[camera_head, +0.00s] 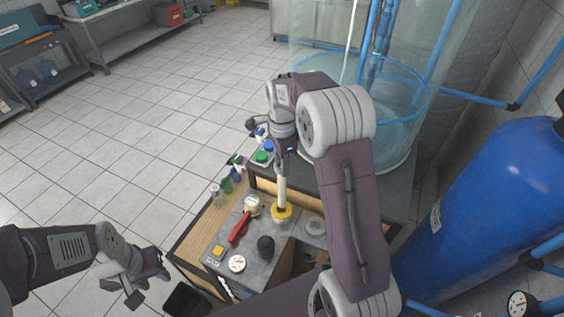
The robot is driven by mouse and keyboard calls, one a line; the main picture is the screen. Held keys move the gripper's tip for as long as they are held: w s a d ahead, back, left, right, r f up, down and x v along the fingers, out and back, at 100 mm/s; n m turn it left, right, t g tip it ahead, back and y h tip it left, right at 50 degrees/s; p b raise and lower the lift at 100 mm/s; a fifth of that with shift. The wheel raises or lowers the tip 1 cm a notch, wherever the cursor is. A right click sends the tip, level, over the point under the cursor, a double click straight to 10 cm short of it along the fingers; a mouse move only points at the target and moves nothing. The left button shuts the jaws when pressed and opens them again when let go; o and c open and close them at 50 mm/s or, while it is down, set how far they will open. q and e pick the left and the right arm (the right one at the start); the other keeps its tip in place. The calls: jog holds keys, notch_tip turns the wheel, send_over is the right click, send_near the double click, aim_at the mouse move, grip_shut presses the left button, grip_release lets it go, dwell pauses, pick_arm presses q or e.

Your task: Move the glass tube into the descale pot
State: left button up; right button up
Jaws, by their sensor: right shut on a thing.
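A pale upright tube (282,190), which looks like the glass tube, stands below my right gripper (286,151). The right gripper is shut on its upper end. The tube's lower end meets a yellow ring (281,212) on the grey worktop; whether it is inside the ring or just above it I cannot tell. I cannot tell for sure which vessel is the descale pot; a round grey piece (314,226) lies right of the ring. My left gripper (146,284) is open and empty, off the worktop's left side.
The grey worktop (222,240) also holds a red-handled tool (239,228), a black knob-like piece (266,246), a white round dial (237,263) and a yellow button box (218,251). A large clear tank (405,110) and blue cylinder (480,220) stand right.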

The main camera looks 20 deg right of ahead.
jog(key=shift+f+b, duration=1.25)
jog(key=shift+f, duration=0.9)
jog(key=b, duration=0.5)
send_over(282, 204)
jog(key=w, duration=0.1)
jog(key=shift+w+d+f, duration=0.1)
jog(key=shift+d+f, duration=0.05)
jog(key=shift+f, duration=1.8)
jog(key=shift+w+d+f, duration=0.1)
jog(key=shift+d+f, duration=0.05)
jog(key=shift+f, duration=1.8)
jog(key=shift+f+b, duration=1.75)
jog(key=shift+f, duration=1.05)
jog(key=shift+f+b, duration=0.55)
jog(key=shift+f, duration=0.5)
jog(key=shift+f, duration=0.15)
jog(key=shift+f+b, duration=0.8)
jog(key=shift+f, duration=0.5)
jog(key=o, duration=1.1)
jog(key=shift+r, duration=0.1)
jog(key=shift+c, duration=0.2)
